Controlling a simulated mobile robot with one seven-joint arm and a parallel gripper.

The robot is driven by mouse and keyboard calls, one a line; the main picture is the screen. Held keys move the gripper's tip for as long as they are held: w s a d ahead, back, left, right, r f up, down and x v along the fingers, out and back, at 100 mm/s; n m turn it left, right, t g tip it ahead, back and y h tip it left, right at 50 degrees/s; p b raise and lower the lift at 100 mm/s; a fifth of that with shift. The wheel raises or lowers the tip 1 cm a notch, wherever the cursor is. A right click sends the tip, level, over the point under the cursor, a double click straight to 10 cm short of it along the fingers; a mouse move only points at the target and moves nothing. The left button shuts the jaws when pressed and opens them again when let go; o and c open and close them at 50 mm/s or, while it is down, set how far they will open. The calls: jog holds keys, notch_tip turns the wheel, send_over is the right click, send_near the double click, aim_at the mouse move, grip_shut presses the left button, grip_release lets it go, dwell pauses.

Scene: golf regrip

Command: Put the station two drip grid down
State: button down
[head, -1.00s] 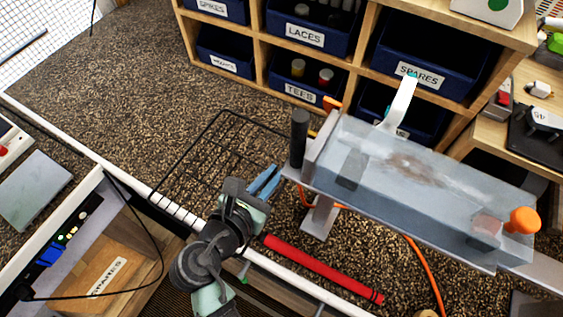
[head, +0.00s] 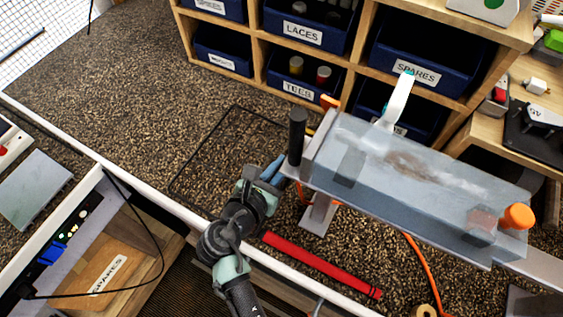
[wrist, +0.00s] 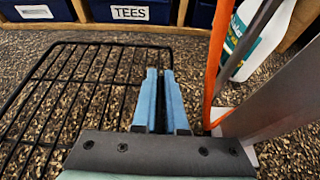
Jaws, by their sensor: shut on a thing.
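The drip grid (head: 205,135) is a thin black wire frame with parallel bars. It lies flat at or just above the speckled counter; I cannot tell whether it touches. It also shows at the left of the wrist view (wrist: 60,105). My gripper (head: 274,169) is at the grid's right side, its blue fingers shut on the grid's right edge in the wrist view (wrist: 161,80). The fingers hide part of that edge. In the head view the inner bars barely show against the counter.
A grey clamp-like fixture (head: 420,185) with an orange knob (head: 518,216) stands close right of my gripper. An orange hose (wrist: 214,70) runs beside the fingers. A red bar (head: 320,264) lies in front. Blue bins (head: 305,75) stand behind. The counter at left is clear.

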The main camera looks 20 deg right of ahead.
jog(key=shift+f, duration=0.45)
jog(key=c, duration=1)
grip_release()
jog(key=shift+o, duration=0.2)
